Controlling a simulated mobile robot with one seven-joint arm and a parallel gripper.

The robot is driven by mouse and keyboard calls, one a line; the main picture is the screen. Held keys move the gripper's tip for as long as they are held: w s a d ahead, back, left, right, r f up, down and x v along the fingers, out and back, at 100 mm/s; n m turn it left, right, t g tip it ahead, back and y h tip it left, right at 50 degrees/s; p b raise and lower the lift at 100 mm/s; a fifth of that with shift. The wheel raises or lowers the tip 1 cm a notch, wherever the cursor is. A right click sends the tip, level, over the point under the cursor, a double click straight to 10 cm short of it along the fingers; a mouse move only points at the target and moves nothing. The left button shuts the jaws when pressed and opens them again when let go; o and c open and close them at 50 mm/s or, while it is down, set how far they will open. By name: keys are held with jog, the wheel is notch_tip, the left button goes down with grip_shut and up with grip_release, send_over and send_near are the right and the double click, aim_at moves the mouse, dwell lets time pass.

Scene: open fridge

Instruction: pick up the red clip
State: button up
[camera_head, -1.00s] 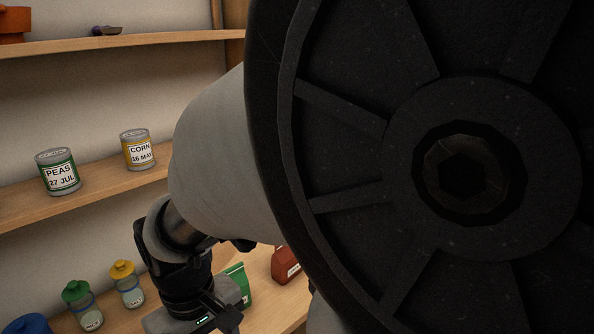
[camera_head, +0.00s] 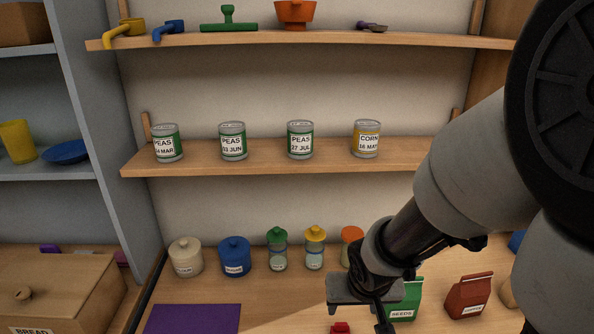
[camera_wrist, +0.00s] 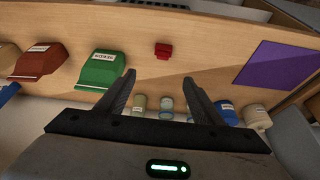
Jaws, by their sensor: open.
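The red clip (camera_wrist: 163,51) lies on the wooden bottom shelf, apart from other items. In the head view only part of the red clip (camera_head: 341,327) shows at the bottom edge, below my gripper. My gripper (camera_wrist: 161,80) is open and empty in the wrist view, with its two dark fingers apart. The red clip appears beyond the fingertips, roughly between them in the picture and not touched. In the head view my arm hangs over the bottom shelf and the fingers are hard to make out.
A green seeds bag (camera_head: 405,303) and a red-brown bag (camera_head: 468,297) stand right of the gripper. Several jars stand behind, including a blue one (camera_head: 235,257). A purple mat (camera_head: 193,319) lies left. Cans stand on the middle shelf (camera_head: 200,172). Shelf around the clip is clear.

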jog(key=b, duration=0.7)
send_near(341, 325)
jog(key=x, duration=0.5)
jog(key=shift+d+f, duration=0.1)
jog(key=shift+f, duration=0.05)
jog(key=shift+b+x, duration=0.4)
jog(key=shift+x, duration=2.35)
jog(key=c, duration=1.2)
